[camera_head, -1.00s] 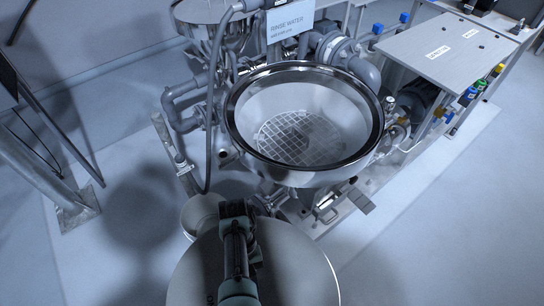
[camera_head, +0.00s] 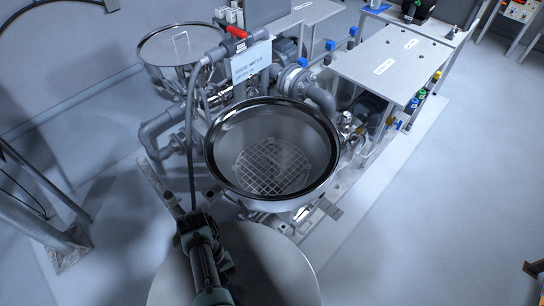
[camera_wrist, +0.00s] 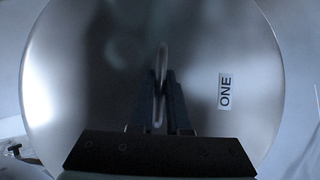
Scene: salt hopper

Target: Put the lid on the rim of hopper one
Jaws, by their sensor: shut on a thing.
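The round metal lid (camera_head: 265,268) is in front of the hopper at the bottom of the head view, partly hidden by my arm. The wrist view shows the lid (camera_wrist: 215,60) filling most of the picture, with a label reading ONE (camera_wrist: 225,91). My gripper (camera_wrist: 160,90) is shut on the lid's upright loop handle (camera_wrist: 161,62). The open hopper (camera_head: 325,130) has a shiny round rim and a white grid (camera_head: 272,168) inside. The lid is on the near side of this rim, not over the opening. I see no number on this hopper.
A second hopper (camera_head: 155,48) at the back left has a lid with a handle on it. A RINSE WATER sign (camera_head: 250,62), a red-handled valve (camera_head: 237,32) and grey pipes (camera_head: 160,130) stand behind the open hopper. A grey table (camera_head: 390,62) is at right.

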